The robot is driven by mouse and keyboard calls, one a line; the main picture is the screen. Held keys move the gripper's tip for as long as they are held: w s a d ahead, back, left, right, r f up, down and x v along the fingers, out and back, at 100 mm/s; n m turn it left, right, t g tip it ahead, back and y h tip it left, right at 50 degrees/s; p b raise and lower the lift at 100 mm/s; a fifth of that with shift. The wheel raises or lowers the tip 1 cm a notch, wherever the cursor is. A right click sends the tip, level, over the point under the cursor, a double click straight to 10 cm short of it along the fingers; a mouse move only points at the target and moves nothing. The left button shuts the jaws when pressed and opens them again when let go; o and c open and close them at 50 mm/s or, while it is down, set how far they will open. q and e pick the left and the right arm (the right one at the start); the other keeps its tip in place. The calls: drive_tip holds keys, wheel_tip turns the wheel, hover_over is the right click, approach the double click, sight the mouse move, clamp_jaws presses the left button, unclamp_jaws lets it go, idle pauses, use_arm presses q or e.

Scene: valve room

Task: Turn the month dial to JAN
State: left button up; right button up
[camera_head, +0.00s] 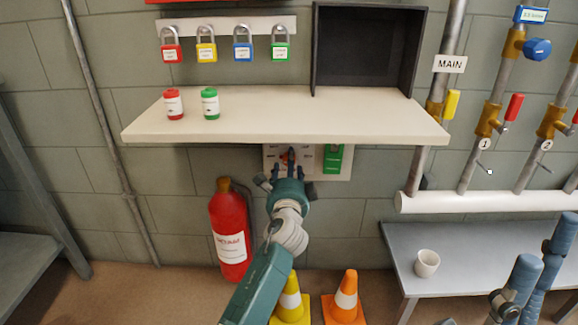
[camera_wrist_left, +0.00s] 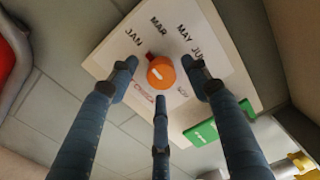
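The orange month dial (camera_wrist_left: 161,74) sits on a pale panel (camera_wrist_left: 224,58) under the shelf. JAN, MAR, MAY and a partly hidden JUL are readable around it; lower labels are too blurred to read. A small red piece shows at the dial's upper-left edge, between JAN and MAR, and a white mark is on its face. My left gripper (camera_head: 289,165) is in front of the panel, its three fingers spread around the dial; I cannot tell whether they touch it. My right gripper (camera_head: 540,265) is at the lower right, fingers apart and empty.
The shelf (camera_head: 270,122) overhangs the panel. A green block (camera_head: 333,158) is on its right side. A fire extinguisher (camera_head: 230,232) stands lower left; yellow (camera_head: 290,300) and orange (camera_head: 345,300) cones stand below. A side table (camera_head: 480,245) holds a cup (camera_head: 426,263).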

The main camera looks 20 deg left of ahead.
use_arm(q)
drive_tip(key=v, duration=1.2)
